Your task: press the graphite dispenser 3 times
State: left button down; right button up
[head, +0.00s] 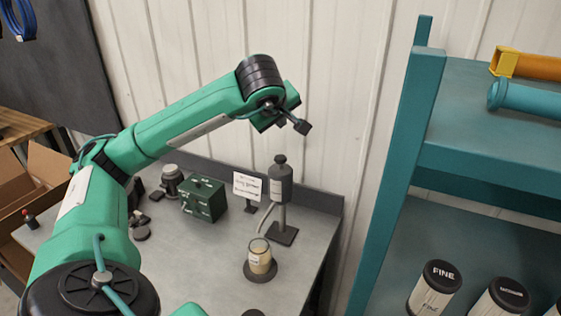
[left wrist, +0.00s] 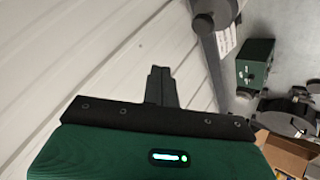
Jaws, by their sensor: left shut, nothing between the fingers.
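The graphite dispenser (head: 280,183) is a dark grey canister with a round top knob, on a post with a square black base at the back of the grey bench. A pale spout tube curves down from it towards a glass jar (head: 260,257) with pale contents on a dark round pad. My left gripper (head: 303,127) is shut and empty, above and slightly right of the dispenser's knob, apart from it. In the left wrist view the shut fingers (left wrist: 160,82) show against the white wall, with part of the dispenser (left wrist: 213,12) at the top. My right gripper is not in view.
A small white sign (head: 247,187) stands just left of the dispenser. A green box (head: 203,200) and dark metal parts sit further left on the bench. A teal shelf (head: 470,170) with labelled canisters (head: 436,287) stands close on the right. The wall is behind.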

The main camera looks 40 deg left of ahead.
pick_arm(q)
jog(key=b, duration=0.3)
send_over(280, 159)
notch_tip(280, 159, down, 5)
jog(key=shift+r, duration=0.2)
jog(key=shift+f+b, duration=0.45)
jog(key=shift+f, duration=0.2)
jog(key=shift+f+b, duration=0.3)
jog(key=shift+f, duration=0.1)
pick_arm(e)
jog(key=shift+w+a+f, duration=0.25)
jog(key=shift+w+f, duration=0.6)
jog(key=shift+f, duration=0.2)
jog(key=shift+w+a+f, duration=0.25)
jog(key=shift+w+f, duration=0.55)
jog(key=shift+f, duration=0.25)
pick_arm(q)
jog(key=shift+f+b, duration=0.3)
jog(key=shift+f, duration=0.1)
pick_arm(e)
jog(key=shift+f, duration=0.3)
